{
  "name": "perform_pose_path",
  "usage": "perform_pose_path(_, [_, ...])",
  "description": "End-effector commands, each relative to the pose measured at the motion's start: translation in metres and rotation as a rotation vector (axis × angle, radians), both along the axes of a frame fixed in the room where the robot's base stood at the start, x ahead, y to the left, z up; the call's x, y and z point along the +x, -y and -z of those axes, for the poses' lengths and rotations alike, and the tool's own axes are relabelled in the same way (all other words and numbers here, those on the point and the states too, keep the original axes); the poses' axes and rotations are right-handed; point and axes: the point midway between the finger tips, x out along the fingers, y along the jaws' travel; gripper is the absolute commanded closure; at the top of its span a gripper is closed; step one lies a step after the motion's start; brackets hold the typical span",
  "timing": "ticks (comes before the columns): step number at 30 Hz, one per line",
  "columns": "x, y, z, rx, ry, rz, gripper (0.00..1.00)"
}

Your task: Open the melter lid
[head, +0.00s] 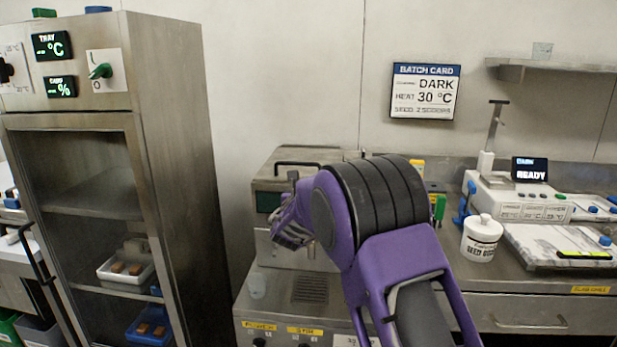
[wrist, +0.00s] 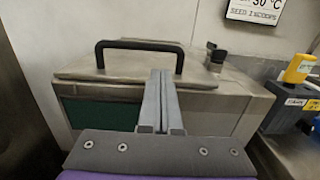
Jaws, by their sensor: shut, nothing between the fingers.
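The melter is a steel box with a dark green front panel (wrist: 100,112). Its flat steel lid (wrist: 115,66) lies down on top and looks shut. A black bar handle (wrist: 140,44) stands up from the lid; the handle also shows in the head view (head: 297,163), left of my arm. My gripper (wrist: 162,74) is shut and empty. In the wrist view its fingertips appear just below the handle, over the lid's front edge; I see no grip on the handle. In the head view my gripper (head: 293,180) is in front of the melter, and my purple arm hides the melter's right side.
A small dark knob (wrist: 216,54) sits right of the handle. A yellow-topped dark container (wrist: 300,68) stands to the right. A tall steel cabinet (head: 170,150) stands at the left. A white seed pot (head: 481,240) is on the right counter.

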Motion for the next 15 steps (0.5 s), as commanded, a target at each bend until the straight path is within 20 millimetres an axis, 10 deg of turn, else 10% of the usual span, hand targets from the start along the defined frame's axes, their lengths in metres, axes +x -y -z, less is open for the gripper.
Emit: perform_pose_path(15, [0.044, 0.001, -0.002, 0.002, -0.001, 0.000, 1.00])
